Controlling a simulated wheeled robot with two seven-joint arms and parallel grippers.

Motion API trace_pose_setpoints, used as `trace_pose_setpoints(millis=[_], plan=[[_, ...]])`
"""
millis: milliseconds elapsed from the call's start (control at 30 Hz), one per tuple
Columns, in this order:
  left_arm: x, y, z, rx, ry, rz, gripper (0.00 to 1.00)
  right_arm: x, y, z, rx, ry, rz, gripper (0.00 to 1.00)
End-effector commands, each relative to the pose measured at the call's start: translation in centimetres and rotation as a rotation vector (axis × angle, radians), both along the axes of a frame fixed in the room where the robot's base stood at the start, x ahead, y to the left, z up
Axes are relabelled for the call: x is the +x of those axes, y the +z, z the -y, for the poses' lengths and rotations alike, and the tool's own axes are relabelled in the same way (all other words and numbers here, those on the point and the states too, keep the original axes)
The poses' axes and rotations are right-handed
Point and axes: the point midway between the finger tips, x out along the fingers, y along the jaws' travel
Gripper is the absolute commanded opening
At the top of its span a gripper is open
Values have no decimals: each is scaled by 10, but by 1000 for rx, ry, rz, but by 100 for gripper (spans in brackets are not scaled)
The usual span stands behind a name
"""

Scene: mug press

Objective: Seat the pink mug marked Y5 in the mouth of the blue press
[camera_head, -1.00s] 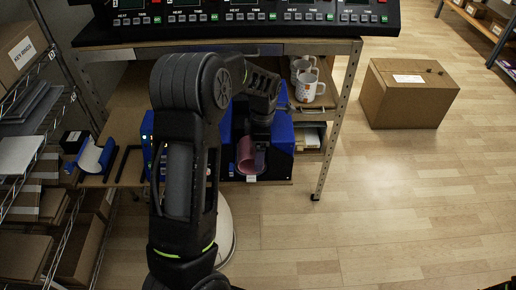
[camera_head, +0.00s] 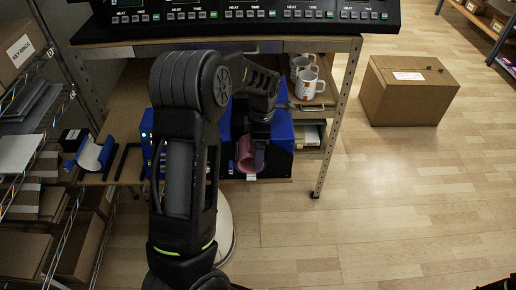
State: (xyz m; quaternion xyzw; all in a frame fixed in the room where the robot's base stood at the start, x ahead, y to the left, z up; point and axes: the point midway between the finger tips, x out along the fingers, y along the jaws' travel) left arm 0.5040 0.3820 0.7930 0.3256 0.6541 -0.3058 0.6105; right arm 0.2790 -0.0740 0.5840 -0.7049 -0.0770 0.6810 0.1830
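The pink mug (camera_head: 246,154) is at the front of the blue press (camera_head: 283,141), on the workbench's lower shelf. I cannot tell how deep in the mouth it sits, and its Y5 mark is not readable. My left gripper (camera_head: 260,157) is right at the mug, at its right side, pointing down. Its fingers are small and dark against the press, so I cannot tell whether they are closed on the mug. My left arm covers the press's left part. My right gripper is not seen; only a dark bit shows at the bottom right corner.
White mugs (camera_head: 309,86) stand on the shelf right of the press. A control panel (camera_head: 240,14) runs along the bench top. A blue piece with a white curved pad (camera_head: 92,155) lies at the left. A cardboard box (camera_head: 409,91) stands on the floor, with clear floor around it.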

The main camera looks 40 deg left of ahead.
Motion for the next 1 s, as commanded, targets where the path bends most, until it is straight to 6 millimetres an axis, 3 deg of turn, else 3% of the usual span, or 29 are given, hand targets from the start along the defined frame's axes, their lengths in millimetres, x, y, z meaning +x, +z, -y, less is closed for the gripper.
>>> trace_pose_setpoints(millis=[1000], plan=[[5, 51, -4, 9, 1, 19, 100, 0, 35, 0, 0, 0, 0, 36]])
